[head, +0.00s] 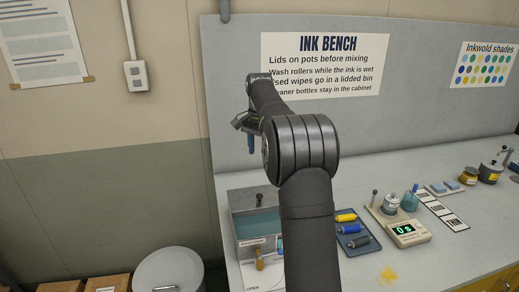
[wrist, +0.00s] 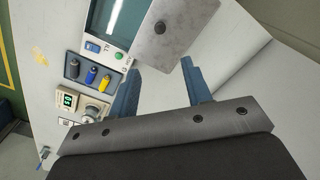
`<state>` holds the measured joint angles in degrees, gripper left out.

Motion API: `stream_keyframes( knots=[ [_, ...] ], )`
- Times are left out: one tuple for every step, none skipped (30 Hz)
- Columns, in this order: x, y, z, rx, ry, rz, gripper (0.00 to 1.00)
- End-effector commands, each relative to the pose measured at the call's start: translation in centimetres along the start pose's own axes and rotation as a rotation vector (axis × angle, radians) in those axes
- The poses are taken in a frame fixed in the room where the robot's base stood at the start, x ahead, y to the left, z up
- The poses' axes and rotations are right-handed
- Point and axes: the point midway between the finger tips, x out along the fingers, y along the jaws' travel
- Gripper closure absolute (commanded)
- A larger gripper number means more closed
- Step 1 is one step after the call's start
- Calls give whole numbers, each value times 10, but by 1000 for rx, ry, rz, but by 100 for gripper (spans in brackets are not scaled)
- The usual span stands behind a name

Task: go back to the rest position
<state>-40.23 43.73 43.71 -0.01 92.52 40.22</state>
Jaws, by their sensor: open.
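My gripper (head: 251,146) is raised in front of the grey back panel, above the left end of the bench, with its blue fingers pointing down; my arm partly hides it in the head view. In the wrist view, the two blue fingers of my gripper (wrist: 160,75) stand well apart, with nothing visible between them. The pale bench top (head: 440,265) lies below and to the right of it. A grey metal plate covers part of the wrist view.
A box-shaped machine (head: 255,222) with a teal window stands at the bench's left end. Right of it are a blue tray (head: 352,248) with yellow, blue and grey rollers, a timer (head: 408,233) reading 0 s, and several pots. A lidded bin (head: 168,270) stands left of the bench.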

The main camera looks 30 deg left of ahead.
Motion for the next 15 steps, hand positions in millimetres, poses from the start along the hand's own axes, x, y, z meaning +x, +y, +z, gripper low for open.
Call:
stream_keyframes(
  knots=[
    [0,0,0,0,0,0,55],
    [0,0,0,0,0,0,55],
    [0,0,0,0,0,0,55],
    [0,0,0,0,0,0,55],
    [0,0,0,0,0,0,55],
    [0,0,0,0,0,0,55],
    [0,0,0,0,0,0,55],
    [0,0,0,0,0,0,55],
    [1,0,0,0,0,0,55],
    [1,0,0,0,0,0,55],
    [2,0,0,0,0,0,55],
    [4,0,0,0,-1,1,55],
    [7,0,0,0,-1,1,55],
    [9,0,0,0,-1,1,55],
    [14,0,0,0,-1,1,55]
  ],
)
